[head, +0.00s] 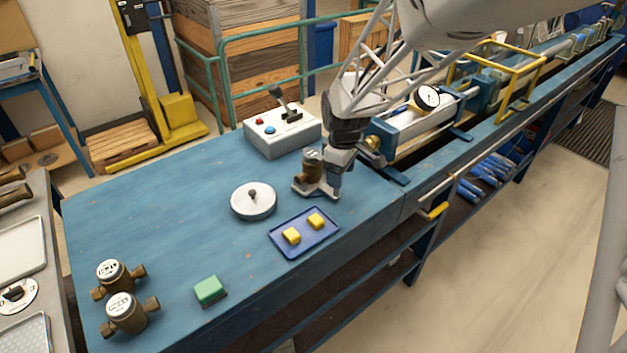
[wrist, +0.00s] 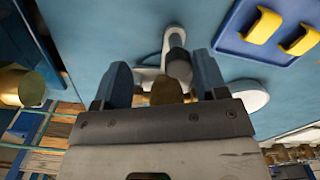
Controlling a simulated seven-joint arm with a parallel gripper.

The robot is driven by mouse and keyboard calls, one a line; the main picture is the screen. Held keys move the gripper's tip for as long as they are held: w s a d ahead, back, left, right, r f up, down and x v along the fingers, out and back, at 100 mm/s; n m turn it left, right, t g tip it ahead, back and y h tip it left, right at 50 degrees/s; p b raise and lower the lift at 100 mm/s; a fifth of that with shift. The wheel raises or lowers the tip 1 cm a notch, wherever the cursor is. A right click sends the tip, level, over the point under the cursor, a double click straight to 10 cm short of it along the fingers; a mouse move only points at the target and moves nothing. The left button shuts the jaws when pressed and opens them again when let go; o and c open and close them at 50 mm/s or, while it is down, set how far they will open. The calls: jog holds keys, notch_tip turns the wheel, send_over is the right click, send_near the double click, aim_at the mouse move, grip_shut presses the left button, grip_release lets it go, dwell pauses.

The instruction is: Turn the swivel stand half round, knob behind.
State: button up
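The thing that looks like the swivel stand is a grey plate (head: 318,189) on the blue bench, with a bronze meter (head: 311,164) on its left part. In the wrist view the pale plate (wrist: 150,76) carries an upright grey post (wrist: 177,58), which may be the knob. My gripper (head: 336,180) is low over the plate's right part, pointing down, beside the meter. In the wrist view its two blue fingers (wrist: 163,78) are apart. The post shows between them, nearer the right finger; I cannot tell whether they touch it. A brown rounded part (wrist: 167,92) shows partly behind the gripper body.
A white disc with a small dark knob (head: 253,201) lies left of the stand. A blue tray (head: 291,249) with yellow blocks is in front. A control box (head: 283,134) stands behind. A green block (head: 209,291) and two bronze meters (head: 125,313) are at the front left.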

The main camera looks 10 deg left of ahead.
jog(key=shift+w, duration=0.1)
jog(key=shift+w+d, duration=0.2)
jog(key=shift+w, duration=0.45)
dwell(0.3)
jog(key=shift+w+d, duration=0.15)
jog(key=shift+w, duration=0.6)
jog(key=shift+w+d, duration=0.1)
jog(key=shift+w, duration=0.3)
dwell(0.5)
